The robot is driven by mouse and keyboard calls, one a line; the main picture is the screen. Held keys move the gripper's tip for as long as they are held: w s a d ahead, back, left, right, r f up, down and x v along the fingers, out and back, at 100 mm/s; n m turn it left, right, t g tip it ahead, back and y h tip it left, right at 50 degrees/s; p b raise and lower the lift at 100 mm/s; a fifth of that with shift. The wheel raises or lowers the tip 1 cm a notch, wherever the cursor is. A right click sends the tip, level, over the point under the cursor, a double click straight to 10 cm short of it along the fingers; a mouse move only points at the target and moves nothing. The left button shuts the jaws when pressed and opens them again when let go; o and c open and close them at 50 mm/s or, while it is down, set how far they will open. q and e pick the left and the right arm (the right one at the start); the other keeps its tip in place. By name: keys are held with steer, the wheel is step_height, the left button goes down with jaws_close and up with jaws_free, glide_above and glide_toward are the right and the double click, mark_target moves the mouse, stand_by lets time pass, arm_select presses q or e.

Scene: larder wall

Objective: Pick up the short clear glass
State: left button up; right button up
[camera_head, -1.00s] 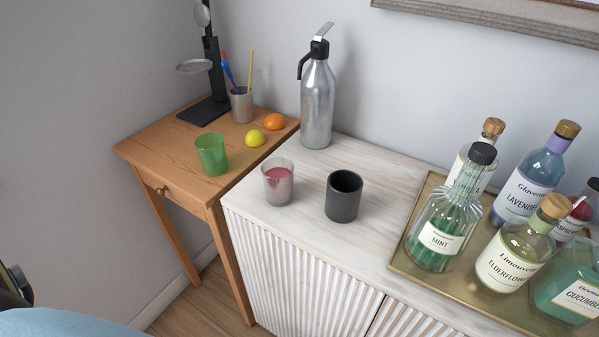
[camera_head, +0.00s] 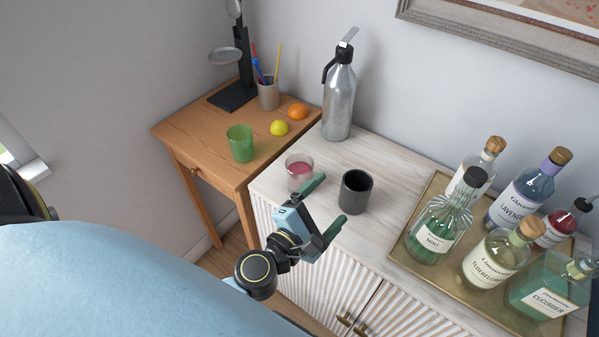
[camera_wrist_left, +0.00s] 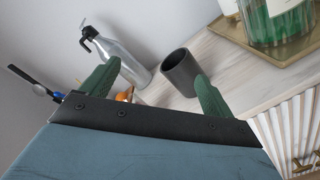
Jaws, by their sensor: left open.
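The short clear glass (camera_head: 298,168), with pink contents, stands upright on the pale wooden cabinet top near its left end. My left gripper (camera_head: 326,205) is open and empty in front of the glass, at the cabinet's front edge. One green finger overlaps the glass's lower right side in the head view; I cannot tell whether they touch. In the left wrist view the two green fingers (camera_wrist_left: 155,85) are spread apart, and I cannot make out the glass there. My right gripper is not in view.
A dark grey cup (camera_head: 355,192) stands close right of the glass. A metal siphon bottle (camera_head: 339,105) stands behind. A brass tray (camera_head: 405,262) holds several bottles at right. A green glass (camera_head: 240,145), lemon (camera_head: 279,128) and orange (camera_head: 298,111) are on the wooden side table (camera_head: 200,125).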

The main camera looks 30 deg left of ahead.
mark_target(300, 179)
arm_select(q)
steer(key=s+a+f+n+g+y, duration=0.1)
steer(key=a+f+n+g+y, duration=0.55)
steer(key=n, duration=1.05)
steer(key=shift+t+y, duration=0.35)
steer(key=shift+t, duration=0.4)
steer(key=x, duration=0.4)
steer(key=a+x, duration=0.1)
steer(key=x, duration=0.2)
steer(key=shift+w+a, duration=0.15)
steer(key=shift+a, duration=0.1)
steer(key=shift+a+x, duration=0.1)
steer(key=shift+x, duration=1.25)
steer(key=shift+a+x, duration=0.15)
steer(key=shift+x, duration=1.15)
steer(key=shift+r, duration=0.15)
steer(key=shift+c, duration=0.2)
steer(key=c, duration=1.2)
steer(key=shift+r, duration=0.1)
steer(key=shift+c, duration=0.9)
steer(key=shift+r, duration=0.1)
